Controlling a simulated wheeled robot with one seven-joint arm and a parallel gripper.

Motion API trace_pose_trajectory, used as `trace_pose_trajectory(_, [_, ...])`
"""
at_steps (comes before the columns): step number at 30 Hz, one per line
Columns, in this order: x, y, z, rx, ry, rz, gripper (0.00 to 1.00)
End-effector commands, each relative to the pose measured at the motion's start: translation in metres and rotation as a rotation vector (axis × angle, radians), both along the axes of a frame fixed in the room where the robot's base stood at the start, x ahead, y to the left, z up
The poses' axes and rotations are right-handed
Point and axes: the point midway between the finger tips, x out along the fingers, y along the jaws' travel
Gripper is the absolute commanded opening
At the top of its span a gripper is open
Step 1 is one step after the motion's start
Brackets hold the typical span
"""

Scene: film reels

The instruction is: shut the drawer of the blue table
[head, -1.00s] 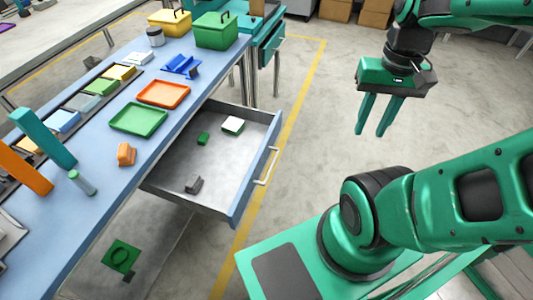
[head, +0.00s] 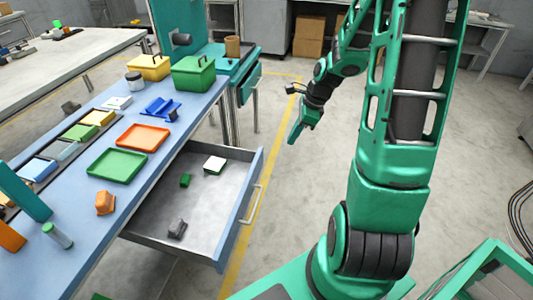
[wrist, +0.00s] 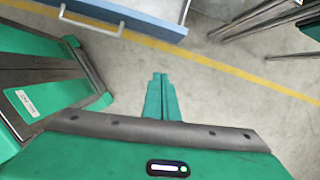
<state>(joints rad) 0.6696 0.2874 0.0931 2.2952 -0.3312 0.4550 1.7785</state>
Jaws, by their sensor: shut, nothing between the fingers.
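The blue table (head: 85,222) runs along the left in the head view. Its drawer (head: 205,205) is pulled out to the right, with a silver bar handle (head: 252,204) on its blue front. Inside lie a white-topped green block (head: 214,165), a small green block (head: 186,180) and a grey piece (head: 177,228). My gripper (head: 294,134) is beyond and to the right of the drawer front, apart from it, pointing down. In the wrist view its fingers (wrist: 160,88) are together and empty, and the drawer handle (wrist: 92,24) shows at the upper left.
On the tabletop are a green tray (head: 117,165), an orange tray (head: 143,138), a green box (head: 193,74) and a yellow box (head: 148,67). A teal table with a partly open drawer (head: 249,84) stands behind. The floor right of the drawer is clear.

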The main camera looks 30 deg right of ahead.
Motion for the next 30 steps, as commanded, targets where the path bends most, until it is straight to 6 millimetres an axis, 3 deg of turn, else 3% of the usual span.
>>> trace_pose_trajectory(4, [0.014, 0.000, -0.013, 0.067, 0.001, -0.121, 0.00])
trace_pose_trajectory(11, [0.021, 0.005, -0.027, 0.085, 0.003, -0.151, 0.00])
trace_pose_trajectory(27, [0.044, 0.029, -0.111, 0.084, 0.003, -0.147, 0.00])
trace_pose_trajectory(30, [0.057, 0.040, -0.108, 0.081, -0.001, -0.144, 0.00])
